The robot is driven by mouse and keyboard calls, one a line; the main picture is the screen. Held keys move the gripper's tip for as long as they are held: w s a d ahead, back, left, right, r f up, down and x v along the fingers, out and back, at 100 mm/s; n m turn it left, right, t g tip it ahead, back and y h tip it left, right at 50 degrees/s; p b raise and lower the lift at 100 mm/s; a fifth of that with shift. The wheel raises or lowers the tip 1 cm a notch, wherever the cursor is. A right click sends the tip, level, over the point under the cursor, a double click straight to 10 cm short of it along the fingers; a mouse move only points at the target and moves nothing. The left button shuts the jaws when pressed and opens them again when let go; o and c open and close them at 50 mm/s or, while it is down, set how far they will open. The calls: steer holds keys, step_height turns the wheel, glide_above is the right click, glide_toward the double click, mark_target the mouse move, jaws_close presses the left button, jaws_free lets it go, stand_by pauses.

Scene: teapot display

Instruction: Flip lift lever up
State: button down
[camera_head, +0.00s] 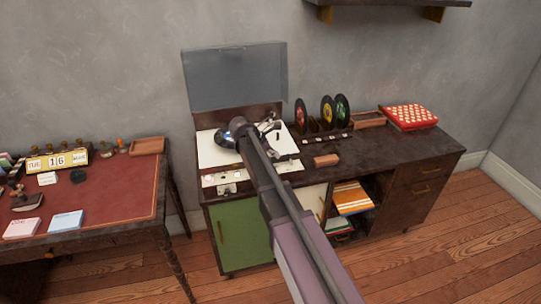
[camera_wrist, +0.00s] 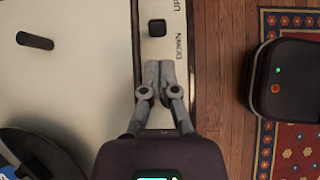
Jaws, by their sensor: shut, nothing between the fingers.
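The record player (camera_head: 213,151) stands on the dark cabinet with its lid raised. In the wrist view its cream deck (camera_wrist: 75,75) fills the left. A small black square knob (camera_wrist: 156,28), which looks like the lift lever, sits on a pale strip beside printed UP and DOWN labels. My gripper (camera_wrist: 158,66) is shut and empty, its fingertips just below the knob in the picture; I cannot tell whether they touch. In the head view my arm hides the gripper and part of the deck. A dark round part (camera_wrist: 40,155) shows at lower left.
A black stick-like part (camera_wrist: 35,41) rises from the deck at left. The grey lid (camera_head: 235,75) stands behind it. Records (camera_head: 327,110) stand in a rack to the right, near a reddish-brown block (camera_head: 326,160). A red-topped desk (camera_head: 100,195) is at left.

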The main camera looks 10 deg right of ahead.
steer(key=shift+b+x, duration=0.8)
steer(key=shift+x, duration=0.6)
steer(key=shift+d, duration=0.3)
steer(key=shift+r+p, duration=0.1)
steer(key=shift+p, duration=0.25)
